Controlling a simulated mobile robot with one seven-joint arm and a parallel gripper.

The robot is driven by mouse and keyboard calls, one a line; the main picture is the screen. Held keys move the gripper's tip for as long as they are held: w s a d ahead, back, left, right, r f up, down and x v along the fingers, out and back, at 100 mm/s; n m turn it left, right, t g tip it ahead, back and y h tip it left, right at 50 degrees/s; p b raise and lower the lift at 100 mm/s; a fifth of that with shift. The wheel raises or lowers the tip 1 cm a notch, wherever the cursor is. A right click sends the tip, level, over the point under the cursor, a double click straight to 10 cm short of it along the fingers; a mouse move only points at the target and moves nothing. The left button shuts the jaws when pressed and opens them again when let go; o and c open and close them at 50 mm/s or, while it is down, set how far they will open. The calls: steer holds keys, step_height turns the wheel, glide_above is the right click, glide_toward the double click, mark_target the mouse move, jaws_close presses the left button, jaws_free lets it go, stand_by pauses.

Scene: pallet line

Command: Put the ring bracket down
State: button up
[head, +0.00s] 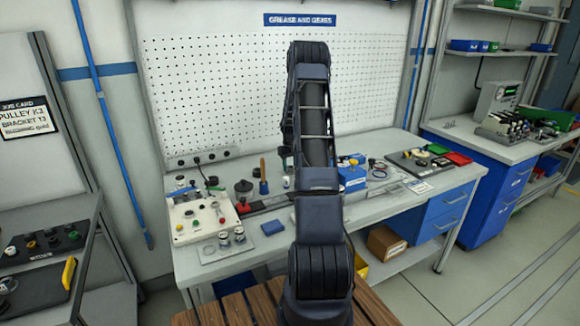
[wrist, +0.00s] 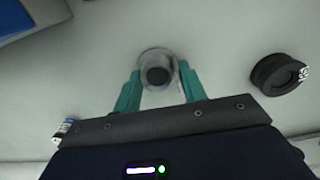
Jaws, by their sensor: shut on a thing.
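In the wrist view, my gripper (wrist: 159,77) has its two green fingers on either side of a pale metallic ring-shaped part with a dark round centre, which I take to be the ring bracket (wrist: 157,58). The fingers are closed on it. It is over a light grey surface (wrist: 215,40); I cannot tell whether it touches that surface.
A black round part (wrist: 278,74) with a small white tag lies right of the gripper in the wrist view. A blue object (wrist: 30,15) is at upper left. In the head view, the workbench (head: 385,205) holds a control box (head: 203,218), small parts and a blue box (head: 352,177).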

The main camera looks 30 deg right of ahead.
mark_target(290, 168)
steer(key=o, duration=1.1)
steer(key=shift+c, duration=0.2)
step_height(290, 168, up, 12)
steer(key=s+a+r+t, duration=0.1)
steer(key=s+a+r, duration=0.75)
steer(key=r, duration=0.35)
steer(key=s+a+r+t, duration=0.1)
steer(key=s+a+r, duration=0.8)
steer(key=s, duration=0.3)
steer(key=s+a+t, duration=0.1)
steer(key=s+a, duration=0.2)
steer(key=s, duration=0.5)
steer(key=s+a, duration=0.3)
steer(key=s, duration=0.6)
steer(key=s+a+f+t, duration=0.1)
steer(key=s+a, duration=0.2)
steer(key=s, duration=0.6)
steer(key=shift+t, duration=0.3)
steer(key=shift+s+a, duration=0.1)
